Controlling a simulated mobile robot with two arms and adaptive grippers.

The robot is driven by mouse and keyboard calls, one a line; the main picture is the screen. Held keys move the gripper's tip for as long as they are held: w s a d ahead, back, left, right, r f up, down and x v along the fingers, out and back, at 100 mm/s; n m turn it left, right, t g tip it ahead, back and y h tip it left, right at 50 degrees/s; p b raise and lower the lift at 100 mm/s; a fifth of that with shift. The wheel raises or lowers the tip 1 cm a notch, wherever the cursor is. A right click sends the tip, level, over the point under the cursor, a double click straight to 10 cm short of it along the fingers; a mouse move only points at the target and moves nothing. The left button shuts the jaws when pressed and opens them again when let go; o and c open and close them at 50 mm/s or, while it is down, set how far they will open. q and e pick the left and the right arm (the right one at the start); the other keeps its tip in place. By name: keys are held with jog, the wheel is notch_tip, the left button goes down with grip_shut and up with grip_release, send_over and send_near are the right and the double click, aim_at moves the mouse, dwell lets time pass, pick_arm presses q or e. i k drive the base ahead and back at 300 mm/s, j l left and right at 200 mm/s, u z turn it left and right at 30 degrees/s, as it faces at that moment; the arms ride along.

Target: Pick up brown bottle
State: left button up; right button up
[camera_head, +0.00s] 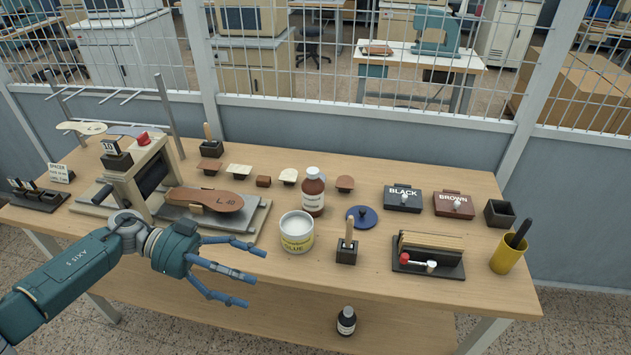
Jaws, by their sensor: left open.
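The brown bottle (313,194) stands upright on the wooden table, with a white cap and a white label facing me. It is just behind the white glue tub (296,234), which stands close in front of its lower left side. My left gripper (254,278) is open and empty, with its blue fingers spread and pointing right. It is at the table's front edge, to the lower left of the bottle and apart from it. My right gripper is out of view.
A blue lid (362,217) and a brush holder (347,250) stand right of the bottle. A stamping press (140,178) with a brown sole (205,199) is at left. A small dark bottle (346,321) is on the lower shelf. A wire fence backs the table.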

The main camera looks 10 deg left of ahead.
aim_at(313, 187)
jog(key=i, duration=1.25)
